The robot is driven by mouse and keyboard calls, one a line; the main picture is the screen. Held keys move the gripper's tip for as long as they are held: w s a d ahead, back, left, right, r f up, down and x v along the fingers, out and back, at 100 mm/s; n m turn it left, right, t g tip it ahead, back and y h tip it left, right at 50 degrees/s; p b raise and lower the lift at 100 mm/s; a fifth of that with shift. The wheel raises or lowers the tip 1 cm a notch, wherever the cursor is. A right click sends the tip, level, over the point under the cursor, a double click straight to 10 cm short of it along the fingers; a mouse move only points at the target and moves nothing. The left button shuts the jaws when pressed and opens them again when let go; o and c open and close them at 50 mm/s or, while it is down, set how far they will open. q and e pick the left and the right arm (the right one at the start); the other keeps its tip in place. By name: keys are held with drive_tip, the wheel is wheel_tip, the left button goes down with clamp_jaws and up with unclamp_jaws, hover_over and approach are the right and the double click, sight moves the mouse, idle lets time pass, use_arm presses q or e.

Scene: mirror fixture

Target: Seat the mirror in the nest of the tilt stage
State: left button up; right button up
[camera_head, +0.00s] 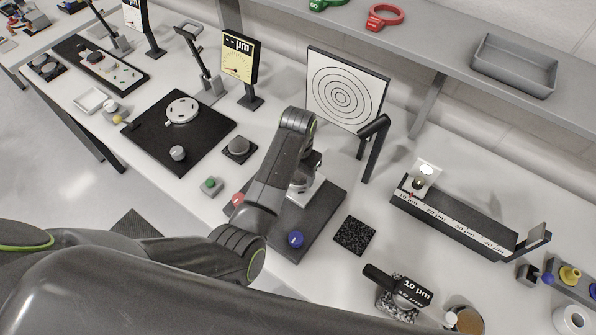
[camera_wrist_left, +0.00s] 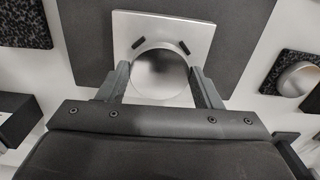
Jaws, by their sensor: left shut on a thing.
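The round mirror (camera_wrist_left: 160,78) is between the two fingers of my left gripper (camera_wrist_left: 159,70) in the left wrist view, which are shut on it. Behind it is the square silver plate of the tilt stage (camera_wrist_left: 197,36), with two short dark marks above the mirror. I cannot tell whether the mirror touches the plate; the nest is hidden behind it. In the head view my left gripper (camera_head: 304,168) is over the stage's dark base (camera_head: 322,212), partly hidden by my arm. The base carries a red knob (camera_head: 237,199) and a blue knob (camera_head: 296,239). My right gripper is not in view.
A target board with rings (camera_head: 344,90) and a dark post (camera_head: 373,148) stand behind the stage. A speckled dark pad (camera_head: 354,235) lies to its right, with a long scaled rail (camera_head: 455,215) beyond. A black plate (camera_head: 160,145) with round parts lies left.

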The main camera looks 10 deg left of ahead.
use_arm(q)
drive_tip(key=shift+f, duration=0.3)
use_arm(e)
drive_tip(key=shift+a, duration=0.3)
use_arm(q)
drive_tip(key=shift+f, duration=0.25)
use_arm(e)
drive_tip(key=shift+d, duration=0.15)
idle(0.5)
use_arm(q)
drive_tip(key=o, duration=1.2)
drive_tip(key=shift+c, duration=0.2)
drive_tip(key=shift+r, duration=0.1)
drive_tip(key=shift+r, duration=1.4)
drive_tip(key=shift+o, duration=0.3)
drive_tip(key=shift+o, duration=1.3)
